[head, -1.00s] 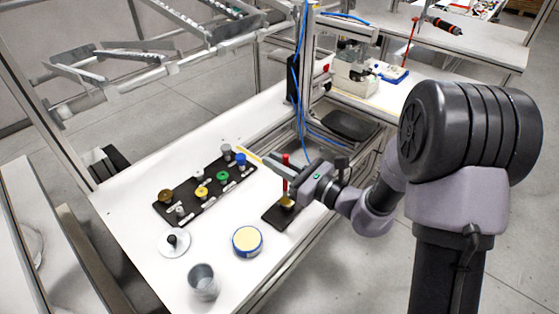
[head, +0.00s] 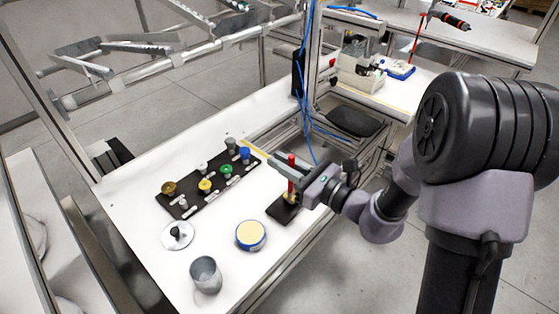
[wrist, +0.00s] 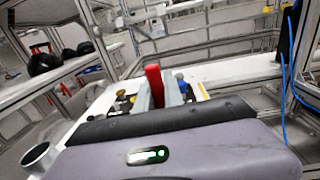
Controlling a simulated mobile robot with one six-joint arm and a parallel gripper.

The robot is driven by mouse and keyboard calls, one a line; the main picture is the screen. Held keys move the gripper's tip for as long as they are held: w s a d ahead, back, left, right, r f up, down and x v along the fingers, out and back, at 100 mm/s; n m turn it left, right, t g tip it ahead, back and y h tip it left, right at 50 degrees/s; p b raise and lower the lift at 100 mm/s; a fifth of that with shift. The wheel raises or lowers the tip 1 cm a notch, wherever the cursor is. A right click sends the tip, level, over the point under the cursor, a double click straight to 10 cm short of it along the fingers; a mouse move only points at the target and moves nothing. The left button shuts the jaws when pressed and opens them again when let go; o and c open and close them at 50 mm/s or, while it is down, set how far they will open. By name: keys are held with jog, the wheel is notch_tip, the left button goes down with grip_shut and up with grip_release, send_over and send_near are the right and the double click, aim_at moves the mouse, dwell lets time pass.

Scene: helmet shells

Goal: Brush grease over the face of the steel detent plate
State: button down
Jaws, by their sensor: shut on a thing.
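My gripper (head: 290,172) is shut on a brush with a red handle (head: 292,160). The handle stands roughly upright between the two fingers, and it also shows in the wrist view (wrist: 154,84). The brush's lower end, yellowish, is over a small dark plate (head: 279,212) near the table's right edge. I cannot tell whether the bristles touch it, and the gripper partly hides this spot. I cannot make out a grease film. A round blue tin with a pale cream top (head: 250,236) stands to the left and nearer.
A black tray (head: 181,211) with several coloured knobs lies further left. A white disc with a black knob (head: 177,236) and a grey metal cup (head: 206,275) stand on the white table. Metal frame posts and blue hoses (head: 297,95) rise behind my gripper.

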jog(key=shift+w+d, duration=0.3)
jog(key=shift+d, duration=0.6)
jog(key=shift+r, duration=0.1)
notch_tip(320, 180, up, 7)
jog(key=p, duration=0.6)
